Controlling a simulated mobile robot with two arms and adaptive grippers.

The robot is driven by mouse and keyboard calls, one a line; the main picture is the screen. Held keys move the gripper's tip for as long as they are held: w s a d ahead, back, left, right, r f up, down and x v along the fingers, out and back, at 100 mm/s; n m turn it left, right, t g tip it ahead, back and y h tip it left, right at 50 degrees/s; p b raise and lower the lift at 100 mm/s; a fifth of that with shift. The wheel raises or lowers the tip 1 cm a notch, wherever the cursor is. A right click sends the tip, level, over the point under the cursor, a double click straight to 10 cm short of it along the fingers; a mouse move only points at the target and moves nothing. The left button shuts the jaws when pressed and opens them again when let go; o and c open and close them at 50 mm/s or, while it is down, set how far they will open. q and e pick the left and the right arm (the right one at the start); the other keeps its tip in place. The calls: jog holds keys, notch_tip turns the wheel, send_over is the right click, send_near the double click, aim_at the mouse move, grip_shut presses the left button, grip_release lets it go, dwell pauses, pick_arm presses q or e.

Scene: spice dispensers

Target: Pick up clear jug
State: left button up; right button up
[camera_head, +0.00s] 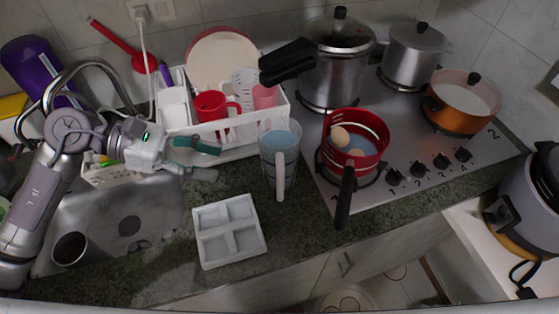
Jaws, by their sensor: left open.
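The clear jug (268,152) stands upright on the dark counter, between the white dish rack and the stove. It looks bluish and see-through, with a pale handle (281,176) facing the front. My left gripper (217,160) comes in from the left, in front of the dish rack. Its fingers are open and empty and point right toward the jug, with a gap between fingertips and jug. My right gripper is not in view.
The white dish rack (247,151) holds a red mug (211,107) and plates behind my gripper. A white divided tray (230,231) lies in front on the counter. The sink (150,215) is left.

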pick_arm(q)
notch_tip(320, 180, down, 5)
jog(key=b, duration=0.4)
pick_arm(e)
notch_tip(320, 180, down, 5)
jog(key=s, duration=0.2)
pick_arm(q)
jog(key=p, duration=0.3)
send_near(280, 187)
jog(key=d+f, duration=0.2)
jog(key=d, duration=0.1)
jog(key=shift+w+d+f, duration=0.2)
jog(key=shift+w+f, duration=0.1)
jog(key=shift+f, duration=0.1)
jog(key=p+x, duration=0.3)
jog(key=x, duration=0.2)
jog(key=shift+w+d, duration=0.15)
jog(key=shift+d, duration=0.15)
jog(key=shift+d+f, duration=0.25)
jog(key=shift+d, duration=0.15)
jog(key=shift+a, duration=0.1)
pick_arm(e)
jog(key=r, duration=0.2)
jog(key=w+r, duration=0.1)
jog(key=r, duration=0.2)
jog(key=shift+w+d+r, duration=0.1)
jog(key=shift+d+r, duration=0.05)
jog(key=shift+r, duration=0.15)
